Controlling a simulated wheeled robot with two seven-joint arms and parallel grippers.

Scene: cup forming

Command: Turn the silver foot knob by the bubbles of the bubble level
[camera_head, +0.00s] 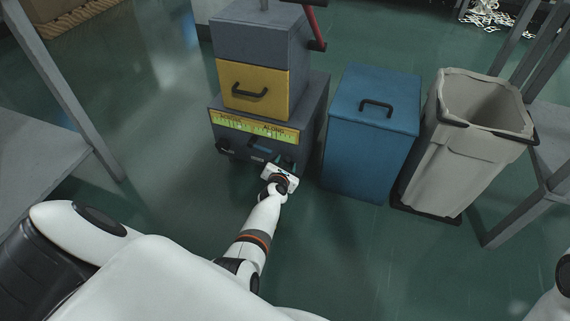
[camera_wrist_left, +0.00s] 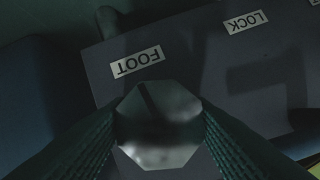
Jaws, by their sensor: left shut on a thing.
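The silver foot knob (camera_wrist_left: 158,128) is a faceted metal piece with a dark line on its face, under an upside-down FOOT label (camera_wrist_left: 138,61) in the left wrist view. My left gripper (camera_head: 284,166) is at the lower front of the grey machine (camera_head: 315,118). Its two dark ribbed fingers are shut on the knob, one on each side. In the head view the gripper hides the knob. The bubble level (camera_head: 254,130) is a yellow-green strip above the gripper, marked ACROSS and ALONG. Its bubbles are too small to read. My right gripper is out of view.
A LOCK label (camera_wrist_left: 246,22) is beside FOOT. A yellow drawer front (camera_head: 255,89) with a black handle is above the level. A blue lidded bin (camera_head: 372,150) and a grey waste bin (camera_head: 452,165) stand to the right. Floor is open left of the machine.

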